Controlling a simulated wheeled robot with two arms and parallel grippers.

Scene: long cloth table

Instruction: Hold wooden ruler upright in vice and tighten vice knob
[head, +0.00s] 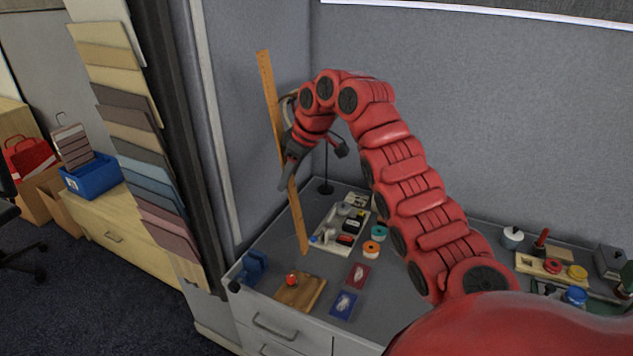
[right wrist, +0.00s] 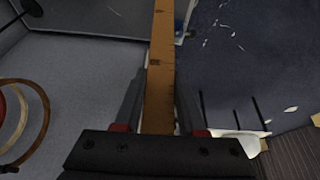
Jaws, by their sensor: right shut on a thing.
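The wooden ruler (head: 270,90) stands nearly upright in the head view, its top leaning slightly left. My right gripper (head: 290,165) is shut on it around mid-length. In the right wrist view, the ruler (right wrist: 161,60) runs between the two fingers of that gripper (right wrist: 158,105). The ruler's lower end appears in front of the tray's left side; I cannot tell whether it touches the table. A small blue vice (head: 254,266) sits at the table's left edge, with a dark knob (head: 235,286) at its lower left. The ruler is apart from the vice. My left gripper is not in view.
A wooden board with a red ball-like piece (head: 292,279) lies right of the vice. Red (head: 359,276) and blue (head: 343,305) cards lie beside it. A tray of small items (head: 325,243) is behind. A thin dark stand (head: 326,188) is near the back corner.

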